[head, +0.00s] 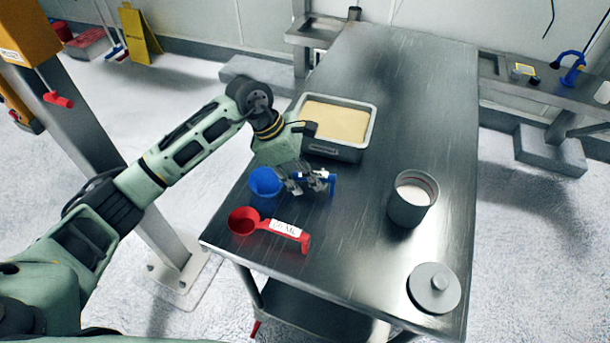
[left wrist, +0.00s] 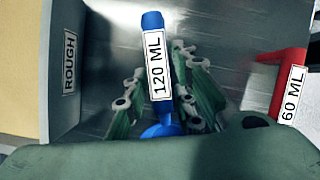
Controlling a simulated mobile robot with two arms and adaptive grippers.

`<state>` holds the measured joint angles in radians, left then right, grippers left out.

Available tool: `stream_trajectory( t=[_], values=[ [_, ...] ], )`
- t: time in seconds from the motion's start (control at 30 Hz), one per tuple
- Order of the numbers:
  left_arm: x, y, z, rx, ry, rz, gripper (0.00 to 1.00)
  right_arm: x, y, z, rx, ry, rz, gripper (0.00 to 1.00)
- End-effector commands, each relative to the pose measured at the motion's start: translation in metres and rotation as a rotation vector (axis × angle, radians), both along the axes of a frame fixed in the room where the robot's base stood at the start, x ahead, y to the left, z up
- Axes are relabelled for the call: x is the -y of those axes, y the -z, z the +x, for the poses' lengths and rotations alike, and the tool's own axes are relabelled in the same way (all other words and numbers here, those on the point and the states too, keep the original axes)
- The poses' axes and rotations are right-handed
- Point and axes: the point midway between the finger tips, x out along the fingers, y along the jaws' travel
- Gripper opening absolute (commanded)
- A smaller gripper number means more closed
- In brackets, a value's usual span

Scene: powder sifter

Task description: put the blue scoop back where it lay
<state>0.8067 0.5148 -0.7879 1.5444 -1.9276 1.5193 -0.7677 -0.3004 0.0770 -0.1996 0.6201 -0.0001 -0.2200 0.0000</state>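The blue scoop (head: 265,182) is near the table's left edge, its cup at the left and its handle towards the right in the head view. In the left wrist view its handle (left wrist: 152,35) bears a "120 ML" label. My left gripper (head: 308,185) is over the handle, with one finger on each side. Narrow gaps show between fingers and handle in the left wrist view (left wrist: 158,85), so it looks open. I cannot tell whether the scoop rests fully on the table. My right gripper is not in view.
A red scoop (head: 243,220) labelled "60 ML" lies just in front of the blue one. A metal tray (head: 335,151) of pale powder stands behind. A grey canister (head: 408,212) and a round lid (head: 434,288) are to the right. The steel table (head: 415,90) is clear at the back.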

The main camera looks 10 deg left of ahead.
Motion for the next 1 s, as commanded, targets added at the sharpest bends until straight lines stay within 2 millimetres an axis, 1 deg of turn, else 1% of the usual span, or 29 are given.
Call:
stream_trajectory(
  t=[0.03, 0.1, 0.37, 0.47, 0.57, 0.9, 1.0],
  values=[
    [0.000, 0.000, 0.000, 0.000, 0.000, 0.000, 0.31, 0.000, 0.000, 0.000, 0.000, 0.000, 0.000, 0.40],
    [0.000, 0.000, 0.000, 0.000, 0.000, 0.000, 0.36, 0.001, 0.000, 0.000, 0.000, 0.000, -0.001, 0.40],
    [0.000, 0.000, 0.000, 0.000, 0.000, 0.001, 0.36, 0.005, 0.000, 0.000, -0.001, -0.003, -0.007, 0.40],
    [-0.002, -0.004, 0.000, 0.001, 0.000, 0.001, 0.36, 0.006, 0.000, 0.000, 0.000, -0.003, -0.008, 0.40],
    [-0.008, -0.015, 0.001, 0.005, -0.001, 0.001, 0.36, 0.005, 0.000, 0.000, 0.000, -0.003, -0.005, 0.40],
    [-0.038, -0.079, -0.001, 0.005, -0.001, 0.001, 0.36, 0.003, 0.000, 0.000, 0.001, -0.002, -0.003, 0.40],
    [-0.045, -0.093, -0.002, 0.003, -0.002, 0.002, 0.36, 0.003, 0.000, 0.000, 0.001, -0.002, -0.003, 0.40]
  ],
)
